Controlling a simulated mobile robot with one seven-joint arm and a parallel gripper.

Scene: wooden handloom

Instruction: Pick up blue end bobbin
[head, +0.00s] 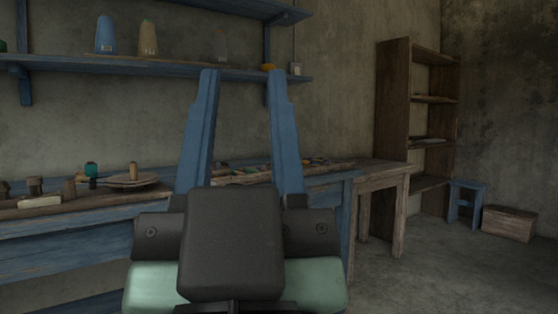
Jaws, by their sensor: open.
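My gripper (242,76) is in the middle of the head view, its two long blue fingers pointing up and spread wide apart. It is open, with nothing held between the fingers.
The workbench (385,172) holds a teal spool (91,170) and a round wooden plate (128,181). A bookcase (394,110), blue stool (467,198) and crate (508,222) stand right. The right foreground floor is clear.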

